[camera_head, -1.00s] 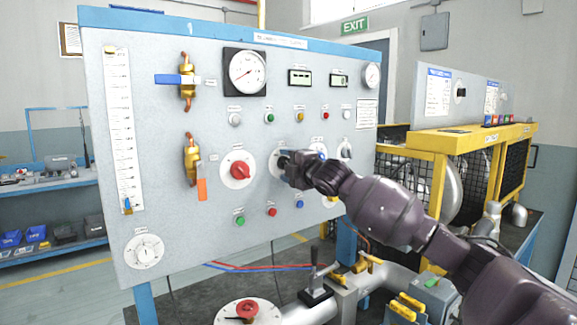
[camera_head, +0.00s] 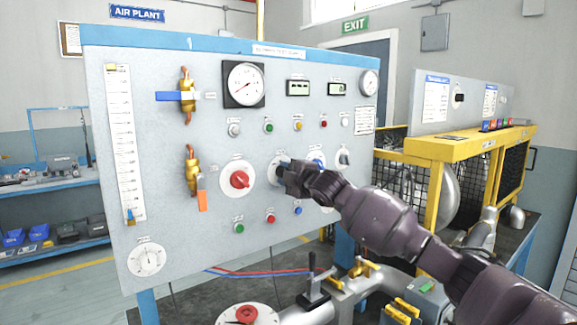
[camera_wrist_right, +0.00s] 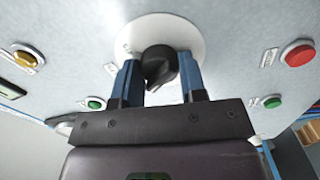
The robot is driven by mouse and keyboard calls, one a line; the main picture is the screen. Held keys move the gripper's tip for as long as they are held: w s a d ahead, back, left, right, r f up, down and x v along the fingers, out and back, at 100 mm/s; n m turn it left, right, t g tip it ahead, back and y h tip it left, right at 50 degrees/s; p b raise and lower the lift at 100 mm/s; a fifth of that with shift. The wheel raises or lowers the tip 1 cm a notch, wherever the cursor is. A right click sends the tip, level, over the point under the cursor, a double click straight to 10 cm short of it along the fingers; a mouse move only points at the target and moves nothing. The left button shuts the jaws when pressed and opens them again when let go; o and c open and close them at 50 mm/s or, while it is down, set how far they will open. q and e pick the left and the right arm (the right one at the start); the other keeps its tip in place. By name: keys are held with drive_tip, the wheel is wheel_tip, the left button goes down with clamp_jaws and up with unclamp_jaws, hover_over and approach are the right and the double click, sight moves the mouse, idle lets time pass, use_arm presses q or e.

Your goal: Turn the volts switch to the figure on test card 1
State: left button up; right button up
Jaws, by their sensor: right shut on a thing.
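The black knob (camera_wrist_right: 160,66) of a rotary switch sits on a round white dial (camera_wrist_right: 185,32) in the right wrist view. In the head view the same dial (camera_head: 271,171) is in the middle of the grey panel, partly covered by my gripper. My right gripper (camera_head: 284,174) is shut on this knob; its two blue-sided fingers (camera_wrist_right: 160,84) stand on either side of it in the wrist view. The dial's figures and label are too small to read. White printed sheets (camera_head: 435,101) hang on the panel at right, their text unreadable. My left gripper is out of view.
A red knob (camera_head: 239,179) on a white dial is left of my gripper; a blue knob (camera_head: 318,158) is close on its right, partly hidden. Buttons lie above and below. Pipework with a black lever (camera_head: 313,293) stands below, and a yellow frame (camera_head: 437,180) at right.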

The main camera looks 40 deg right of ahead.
drive_tip(key=m+p, duration=0.2)
drive_tip(key=shift+r+m+p, duration=0.1)
drive_tip(key=shift+m+p, duration=0.2)
drive_tip(key=shift+p, duration=0.05)
drive_tip(key=shift+m+p, duration=0.3)
drive_tip(key=shift+p, duration=0.05)
drive_tip(key=shift+m+p, duration=0.3)
drive_tip(key=shift+m, duration=0.1)
drive_tip(key=shift+m+p, duration=0.6)
drive_tip(key=shift+m, duration=0.2)
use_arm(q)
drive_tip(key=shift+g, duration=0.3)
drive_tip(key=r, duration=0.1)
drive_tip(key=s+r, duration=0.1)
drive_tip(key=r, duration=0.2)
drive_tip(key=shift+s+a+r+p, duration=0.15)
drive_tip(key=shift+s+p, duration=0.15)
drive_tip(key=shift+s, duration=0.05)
use_arm(e)
drive_tip(key=shift+f+m, duration=0.2)
drive_tip(key=shift+m, duration=0.3)
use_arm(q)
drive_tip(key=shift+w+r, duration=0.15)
use_arm(e)
drive_tip(key=o, duration=0.9)
